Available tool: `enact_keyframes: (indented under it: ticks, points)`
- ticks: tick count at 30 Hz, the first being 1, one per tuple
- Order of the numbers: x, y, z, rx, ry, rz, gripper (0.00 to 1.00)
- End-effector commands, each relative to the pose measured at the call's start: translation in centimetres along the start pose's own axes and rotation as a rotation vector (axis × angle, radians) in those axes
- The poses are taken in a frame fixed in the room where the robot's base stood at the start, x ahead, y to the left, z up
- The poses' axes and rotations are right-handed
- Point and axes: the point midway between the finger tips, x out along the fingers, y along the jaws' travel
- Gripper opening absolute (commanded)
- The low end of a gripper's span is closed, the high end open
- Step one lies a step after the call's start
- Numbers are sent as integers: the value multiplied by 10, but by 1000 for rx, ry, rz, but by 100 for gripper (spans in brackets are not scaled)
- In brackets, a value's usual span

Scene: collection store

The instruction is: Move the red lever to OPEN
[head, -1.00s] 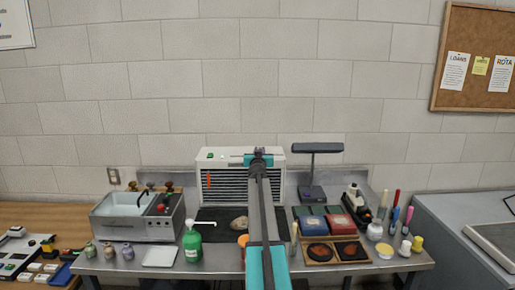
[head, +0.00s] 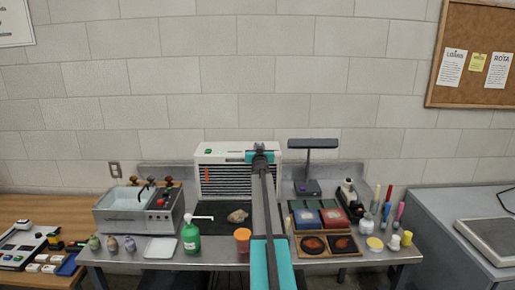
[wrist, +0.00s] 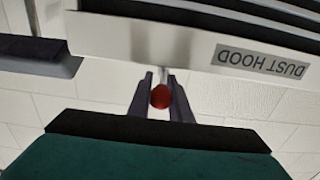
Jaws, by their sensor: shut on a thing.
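The red lever's round knob (wrist: 160,97) shows in the wrist view on a thin pale stem, in front of the white dust hood (wrist: 140,35). My gripper (wrist: 160,90) is shut on the knob, with one dark finger on each side. In the head view the dust hood (head: 200,160) stands at the back of the bench, and my gripper (head: 260,150) is at its upper front, right of centre. The lever is hidden behind my gripper there. No OPEN mark can be read.
A dark lamp-like stand (head: 308,187) is close to the right of the hood. A stone (head: 238,216) lies on a dark mat in front. A green pump bottle (head: 191,238), an orange-lidded jar (head: 242,240) and a sink unit (head: 138,208) stand on the crowded bench.

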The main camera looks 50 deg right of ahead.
Motion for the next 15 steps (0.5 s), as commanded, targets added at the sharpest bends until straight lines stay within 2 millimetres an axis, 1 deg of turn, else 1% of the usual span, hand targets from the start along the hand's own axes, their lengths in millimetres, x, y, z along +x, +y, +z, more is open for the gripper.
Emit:
enact_keyframes:
  ticks: [2, 3, 5, 6, 15]
  points:
    - [-1, -4, 0, 1, 0, -4, 0]
    - [-1, -5, 0, 1, 0, -5, 20]
    - [-1, -6, 1, 1, 0, -6, 30]
    - [-1, -7, 1, 1, 0, -6, 37]
    - [-1, -8, 0, 0, 0, -7, 37]
